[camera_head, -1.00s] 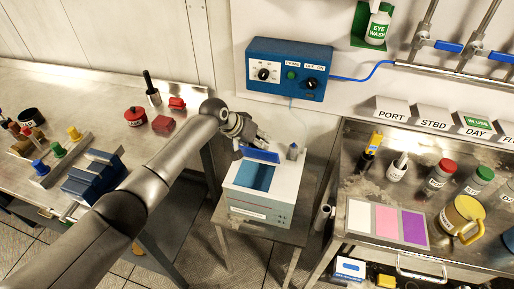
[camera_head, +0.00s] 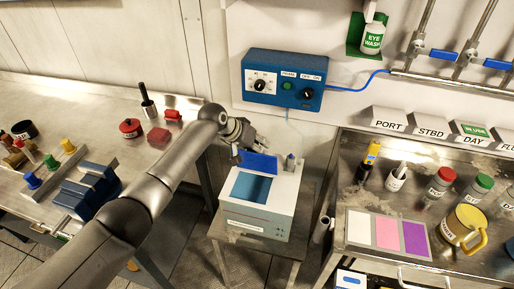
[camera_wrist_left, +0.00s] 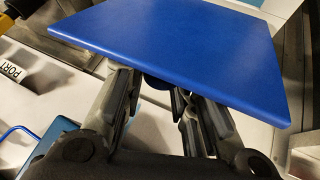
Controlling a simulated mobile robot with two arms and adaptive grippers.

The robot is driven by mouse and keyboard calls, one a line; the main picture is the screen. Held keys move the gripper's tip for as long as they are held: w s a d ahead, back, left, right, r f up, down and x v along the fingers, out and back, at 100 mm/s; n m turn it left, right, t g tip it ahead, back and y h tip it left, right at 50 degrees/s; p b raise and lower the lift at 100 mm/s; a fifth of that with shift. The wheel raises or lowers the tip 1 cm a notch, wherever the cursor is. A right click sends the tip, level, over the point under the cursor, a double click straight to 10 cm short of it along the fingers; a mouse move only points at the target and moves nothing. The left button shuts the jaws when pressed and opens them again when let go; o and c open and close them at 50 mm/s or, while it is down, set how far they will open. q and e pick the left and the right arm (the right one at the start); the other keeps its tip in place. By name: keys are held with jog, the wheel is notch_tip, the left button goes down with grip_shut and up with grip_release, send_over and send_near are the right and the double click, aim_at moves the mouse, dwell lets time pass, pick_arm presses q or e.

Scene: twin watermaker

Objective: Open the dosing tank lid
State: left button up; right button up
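The dosing tank (camera_head: 256,220) is a white box on a small metal stand, with a square opening in its top. Its blue lid (camera_head: 259,164) stands raised at the back edge of the opening, which shows a blue inside. In the left wrist view the lid (camera_wrist_left: 185,45) is a large blue plate crossing in front of the fingers. My left gripper (camera_head: 246,142) is behind the raised lid, close to it. In the wrist view its fingers (camera_wrist_left: 160,105) are apart, with their tips partly hidden by the lid. I cannot tell whether they touch it. My right gripper is not in view.
A blue control box (camera_head: 285,80) hangs on the wall behind the tank. A steel bench (camera_head: 345,185) with bottles and a yellow mug (camera_head: 463,228) stands right. A left bench (camera_head: 95,108) holds red items and a blue rack (camera_head: 88,190).

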pick_arm(q)
jog(key=shift+o, duration=1.1)
jog(key=shift+w+f, duration=0.1)
jog(key=shift+o, duration=0.4)
jog(key=shift+w+f, duration=0.15)
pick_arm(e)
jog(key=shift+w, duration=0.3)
pick_arm(q)
jog(key=shift+s+r, duration=0.2)
jog(key=v, duration=1.1)
jog(key=shift+a+r, duration=0.25)
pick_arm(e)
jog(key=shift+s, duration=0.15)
